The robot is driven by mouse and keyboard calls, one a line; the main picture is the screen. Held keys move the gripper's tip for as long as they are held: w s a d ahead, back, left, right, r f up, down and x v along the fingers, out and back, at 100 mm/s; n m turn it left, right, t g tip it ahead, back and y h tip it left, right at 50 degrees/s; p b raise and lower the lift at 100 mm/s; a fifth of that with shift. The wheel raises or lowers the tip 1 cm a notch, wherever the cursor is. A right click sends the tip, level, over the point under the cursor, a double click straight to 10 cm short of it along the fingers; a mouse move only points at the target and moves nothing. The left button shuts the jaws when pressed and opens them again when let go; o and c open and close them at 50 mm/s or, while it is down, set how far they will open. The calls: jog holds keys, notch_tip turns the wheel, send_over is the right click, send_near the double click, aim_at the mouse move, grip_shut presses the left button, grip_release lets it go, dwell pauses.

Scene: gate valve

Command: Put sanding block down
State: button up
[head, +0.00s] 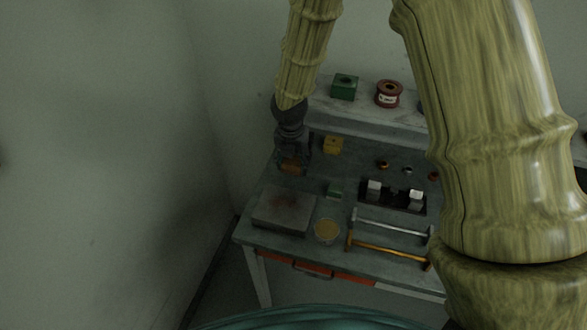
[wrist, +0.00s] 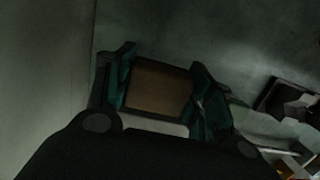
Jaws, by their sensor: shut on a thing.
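The sanding block (wrist: 157,88) is a brown block between the two dark green fingers of my gripper (wrist: 162,80) in the wrist view. My gripper is shut on it, with a finger against each side. In the head view, my gripper (head: 291,158) points down over the back left part of the workbench (head: 262,190), and the orange-brown block (head: 290,167) shows at its tips. I cannot tell whether the block touches the bench; its underside is hidden.
A flat grey plate (head: 283,212) lies in front of my gripper, with a round yellowish dish (head: 327,231) beside it. A wall rises left.

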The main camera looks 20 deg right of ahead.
aim_at(293, 179)
notch_tip(293, 179, down, 2)
jog(key=shift+f+p, duration=0.25)
jog(key=shift+p, duration=0.15)
jog(key=shift+f+p, duration=0.4)
jog(key=shift+p, duration=0.1)
jog(key=shift+f, duration=0.2)
jog(key=shift+f, duration=0.6)
jog(key=o, duration=1.3)
jog(key=shift+r, duration=0.1)
